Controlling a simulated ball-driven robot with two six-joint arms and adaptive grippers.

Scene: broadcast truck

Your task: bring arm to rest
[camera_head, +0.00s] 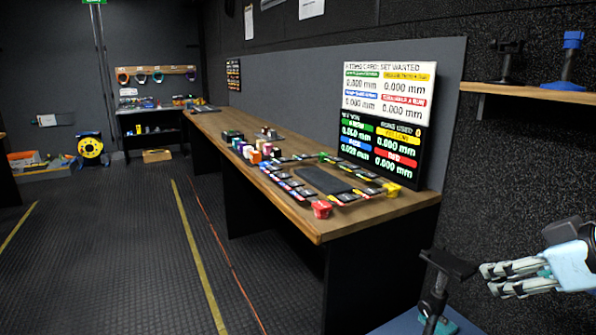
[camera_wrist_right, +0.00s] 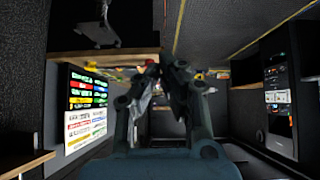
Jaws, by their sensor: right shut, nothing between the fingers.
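My right gripper (camera_head: 492,280) is at the lower right of the head view, beside a dark stand with a T-shaped top (camera_head: 447,263) and clear of the workbench. Its fingers are shut with nothing between them. In the right wrist view the gripper (camera_wrist_right: 165,72) fills the middle, and its fingers point away from the camera into the room. My left gripper is not in the head view.
A long wooden workbench (camera_head: 310,222) carries several coloured blocks, small dark cards and a dark mat (camera_head: 325,180). A lit measurement display (camera_head: 386,125) stands behind it. A wooden shelf (camera_head: 530,92) is on the right wall. The floor (camera_head: 110,260) left of the bench is open.

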